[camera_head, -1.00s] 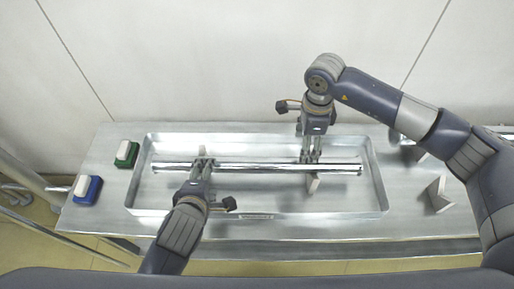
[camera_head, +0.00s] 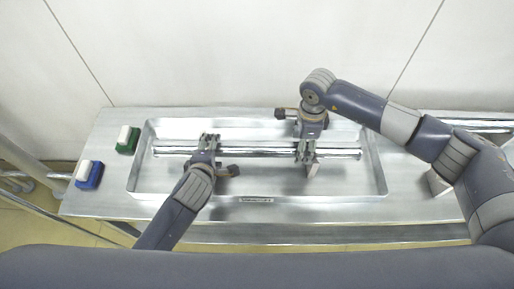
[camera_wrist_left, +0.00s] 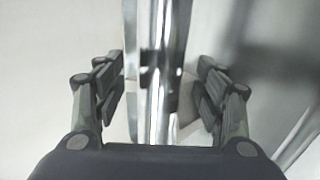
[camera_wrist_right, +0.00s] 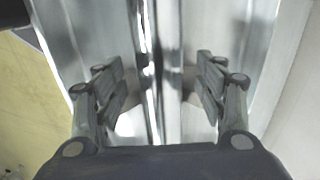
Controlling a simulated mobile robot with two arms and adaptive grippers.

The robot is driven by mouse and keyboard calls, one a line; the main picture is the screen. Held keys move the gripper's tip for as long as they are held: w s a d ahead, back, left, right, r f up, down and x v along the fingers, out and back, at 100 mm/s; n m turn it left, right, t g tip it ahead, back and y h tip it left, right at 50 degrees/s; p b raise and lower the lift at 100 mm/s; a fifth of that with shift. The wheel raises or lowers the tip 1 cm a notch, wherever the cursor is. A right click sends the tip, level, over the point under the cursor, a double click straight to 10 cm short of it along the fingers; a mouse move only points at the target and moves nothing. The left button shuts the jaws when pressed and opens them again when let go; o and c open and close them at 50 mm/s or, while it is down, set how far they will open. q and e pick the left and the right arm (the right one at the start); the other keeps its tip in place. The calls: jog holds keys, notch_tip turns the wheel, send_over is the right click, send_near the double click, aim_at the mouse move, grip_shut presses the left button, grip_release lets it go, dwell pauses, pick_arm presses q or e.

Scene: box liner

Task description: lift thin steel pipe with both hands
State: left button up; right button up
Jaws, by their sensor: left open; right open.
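The thin steel pipe (camera_head: 255,151) is shiny and lies left to right along the metal tray (camera_head: 310,194). My left gripper (camera_head: 206,142) is at the pipe's left part, and my right gripper (camera_head: 306,152) is right of the middle. In the left wrist view the pipe (camera_wrist_left: 160,60) runs between the open fingers of the left gripper (camera_wrist_left: 162,88), with gaps on both sides. In the right wrist view the pipe (camera_wrist_right: 150,50) also passes between the open fingers of the right gripper (camera_wrist_right: 162,85). Whether the pipe touches the tray floor is hard to tell.
A green block with a white top (camera_head: 128,140) and a blue one (camera_head: 89,175) stand on the table (camera_head: 105,200) left of the tray. A metal bracket (camera_head: 438,184) stands right of the tray, partly hidden by my right arm. A wall (camera_head: 220,50) is behind.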

pick_arm(q)
jog(key=shift+x, duration=1.3)
pick_arm(e)
jog(key=shift+f, duration=1.3)
pick_arm(q)
grip_shut()
pick_arm(e)
grip_shut()
pick_arm(q)
jog(key=shift+w+r, duration=0.1)
jog(key=shift+r, duration=0.15)
pick_arm(e)
jog(key=shift+w+r, duration=0.1)
jog(key=shift+r, duration=0.15)
